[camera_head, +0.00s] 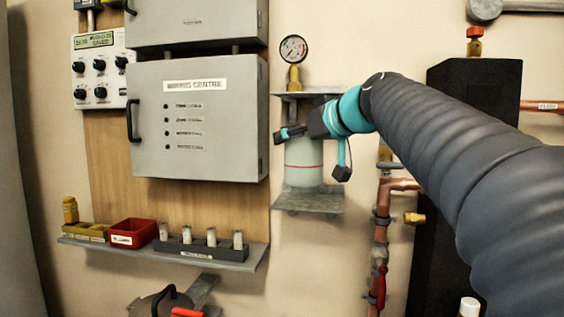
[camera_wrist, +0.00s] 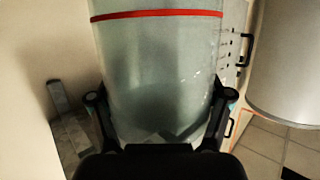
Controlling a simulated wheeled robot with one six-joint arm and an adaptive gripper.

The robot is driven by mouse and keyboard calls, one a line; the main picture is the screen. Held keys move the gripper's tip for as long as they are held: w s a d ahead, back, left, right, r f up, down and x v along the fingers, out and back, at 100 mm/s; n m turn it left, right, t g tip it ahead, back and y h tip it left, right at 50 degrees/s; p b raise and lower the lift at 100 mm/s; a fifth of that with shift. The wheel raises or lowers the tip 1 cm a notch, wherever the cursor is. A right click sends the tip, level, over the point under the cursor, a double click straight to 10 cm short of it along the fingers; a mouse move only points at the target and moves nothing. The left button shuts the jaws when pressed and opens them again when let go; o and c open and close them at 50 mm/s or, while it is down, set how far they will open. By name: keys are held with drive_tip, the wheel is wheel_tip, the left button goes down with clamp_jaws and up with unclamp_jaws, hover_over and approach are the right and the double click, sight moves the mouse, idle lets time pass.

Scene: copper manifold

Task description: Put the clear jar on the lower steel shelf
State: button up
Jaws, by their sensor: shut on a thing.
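The clear jar (camera_head: 304,163), pale and translucent with a red band, is upright between two small grey steel shelves on the wall. The lower steel shelf (camera_head: 310,203) is directly beneath it. The jar's base is at or just above this shelf; I cannot tell whether they touch. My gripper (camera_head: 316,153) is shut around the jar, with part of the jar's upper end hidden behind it. In the wrist view the jar (camera_wrist: 158,60) fills the middle, with a finger of my gripper (camera_wrist: 162,97) on each side.
The upper steel shelf (camera_head: 292,94) is close above my gripper and bears a pressure gauge (camera_head: 293,49). Copper pipes (camera_head: 381,235) run just right of the shelves. A grey control cabinet (camera_head: 200,120) is at left, above a ledge (camera_head: 215,262) with a red bin (camera_head: 133,233).

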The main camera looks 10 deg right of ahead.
drive_tip(key=w+d+p, duration=0.2)
drive_tip(key=w+d, duration=0.1)
drive_tip(key=w, duration=0.7)
drive_tip(key=f, duration=0.3)
drive_tip(key=f+b, duration=0.1)
drive_tip(key=f, duration=0.3)
drive_tip(key=shift+w+d, duration=0.2)
drive_tip(key=shift+f, duration=0.15)
drive_tip(key=o, duration=1.7)
